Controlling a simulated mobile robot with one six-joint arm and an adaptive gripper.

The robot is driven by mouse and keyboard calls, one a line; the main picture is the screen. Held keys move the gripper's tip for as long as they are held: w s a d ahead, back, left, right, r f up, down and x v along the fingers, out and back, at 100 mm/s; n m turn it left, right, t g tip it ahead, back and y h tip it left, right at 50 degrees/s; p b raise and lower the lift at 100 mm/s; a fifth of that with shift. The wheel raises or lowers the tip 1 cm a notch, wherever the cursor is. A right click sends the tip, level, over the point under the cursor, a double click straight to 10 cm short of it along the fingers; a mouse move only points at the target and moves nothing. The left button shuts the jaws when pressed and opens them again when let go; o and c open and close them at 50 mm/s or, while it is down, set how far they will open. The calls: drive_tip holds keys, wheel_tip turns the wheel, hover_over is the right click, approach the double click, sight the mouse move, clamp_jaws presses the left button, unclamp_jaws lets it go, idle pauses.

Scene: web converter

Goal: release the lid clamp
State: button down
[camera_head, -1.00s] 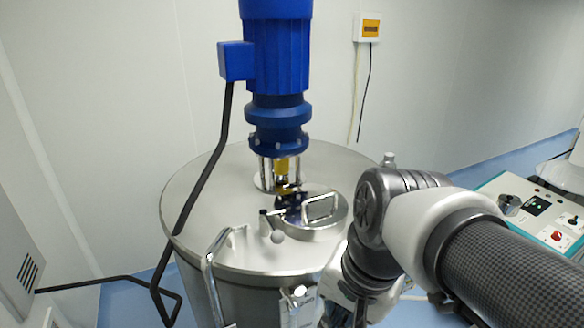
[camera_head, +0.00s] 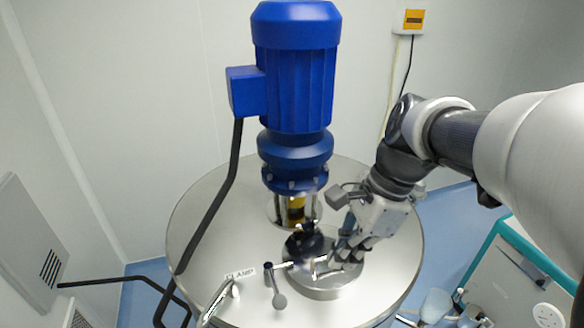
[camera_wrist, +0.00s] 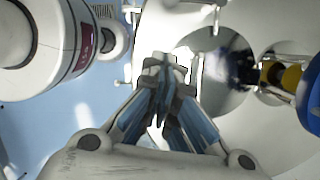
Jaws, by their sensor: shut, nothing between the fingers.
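The round metal lid (camera_head: 325,292) sits on top of the steel vessel. The lid clamp (camera_head: 275,284) is at the lid's left edge: a lever with a ball knob pointing toward the front, and a bar reaching over the lid. My gripper (camera_head: 338,268) is shut and empty, low over the lid, to the right of the clamp. In the wrist view my fingers (camera_wrist: 165,75) are together in front of the lid; I cannot tell whether they touch it. The gripper partly covers the lid's handle.
A blue motor (camera_head: 295,85) stands on the vessel top (camera_head: 200,230) behind the lid, with a black cable (camera_head: 217,195) running down on the left. A bent metal handle (camera_head: 216,302) is at the front left. A control cabinet (camera_head: 500,285) is at the right.

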sight(274, 286)
drive_tip(key=b+x, duration=0.1)
drive_tip(key=x, duration=0.9)
drive_tip(key=shift+a+f, duration=0.15)
drive_tip(key=shift+f, duration=0.05)
drive_tip(key=shift+a, duration=1.25)
drive_tip(key=shift+s+a+f, duration=0.1)
drive_tip(key=shift+a+f, duration=0.05)
drive_tip(key=shift+a, duration=0.4)
drive_tip(key=shift+s+a+m+p, duration=0.15)
drive_tip(key=shift+m+p, duration=0.15)
drive_tip(key=shift+s+a, duration=0.15)
drive_tip(key=shift+a, duration=0.05)
